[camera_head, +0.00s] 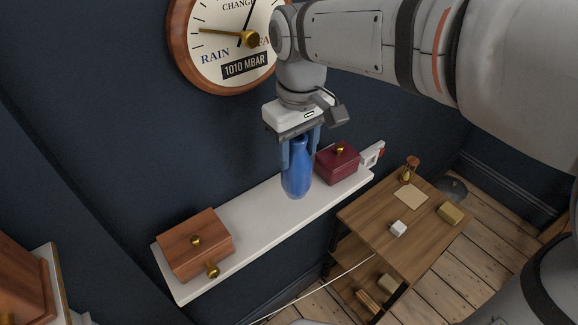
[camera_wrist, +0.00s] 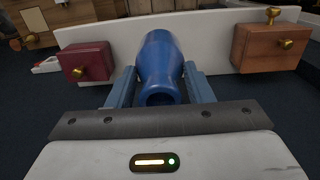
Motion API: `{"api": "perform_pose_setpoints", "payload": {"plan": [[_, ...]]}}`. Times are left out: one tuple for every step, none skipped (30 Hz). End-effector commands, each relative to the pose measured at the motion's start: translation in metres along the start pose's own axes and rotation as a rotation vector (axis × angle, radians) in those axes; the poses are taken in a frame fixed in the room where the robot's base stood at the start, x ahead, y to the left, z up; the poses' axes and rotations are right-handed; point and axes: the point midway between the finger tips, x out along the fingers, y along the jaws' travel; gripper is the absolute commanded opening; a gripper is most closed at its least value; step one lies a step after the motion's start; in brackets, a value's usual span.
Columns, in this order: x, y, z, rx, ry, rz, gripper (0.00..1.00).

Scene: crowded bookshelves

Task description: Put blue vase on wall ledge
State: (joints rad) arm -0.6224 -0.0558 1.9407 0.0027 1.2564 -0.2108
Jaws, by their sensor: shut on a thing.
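The blue vase (camera_head: 297,170) is upright between the two fingers of my gripper (camera_head: 302,146), which is shut on it from above. In the wrist view the vase (camera_wrist: 161,65) points away from me, its mouth near my gripper (camera_wrist: 160,88). The white wall ledge (camera_head: 262,217) runs along the dark blue wall. The vase's base is over or on the ledge, just left of the dark red box; I cannot tell whether it touches. The ledge (camera_wrist: 205,40) also shows behind the vase in the wrist view.
The dark red box (camera_head: 337,163) stands close right of the vase. A brown wooden box (camera_head: 195,245) with brass knobs sits at the ledge's left end. Bare ledge lies between. A round barometer (camera_head: 222,45) hangs above. A wooden side table (camera_head: 372,222) holds small items at lower right.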

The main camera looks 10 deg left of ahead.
Motion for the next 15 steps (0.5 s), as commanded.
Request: {"api": "perform_pose_setpoints", "payload": {"plan": [[0.009,-0.002,0.0,-0.005,-0.004,-0.001,0.01],[0.015,-0.003,0.0,-0.008,-0.003,-0.001,0.01],[0.021,-0.004,0.0,-0.011,-0.003,-0.001,0.01],[0.025,-0.005,-0.001,-0.013,-0.003,-0.001,0.01],[0.029,-0.006,-0.001,-0.015,-0.003,-0.001,0.01],[0.032,-0.006,-0.002,-0.017,-0.001,0.0,0.01],[0.034,-0.007,-0.002,-0.019,-0.001,0.0,0.01],[0.037,-0.007,-0.002,-0.02,-0.002,0.0,0.01],[0.042,-0.008,-0.002,-0.021,-0.002,-0.001,0.01],[0.046,-0.008,-0.002,-0.022,-0.002,-0.001,0.01],[0.05,-0.009,-0.002,-0.023,-0.003,-0.001,0.01],[0.057,-0.009,-0.002,-0.024,-0.004,-0.001,0.01],[0.061,-0.009,-0.002,-0.024,-0.004,-0.001,0.01],[0.064,-0.009,-0.002,-0.024,-0.002,-0.001,0.01],[0.069,-0.009,-0.002,-0.025,-0.003,-0.001,0.01]]}}
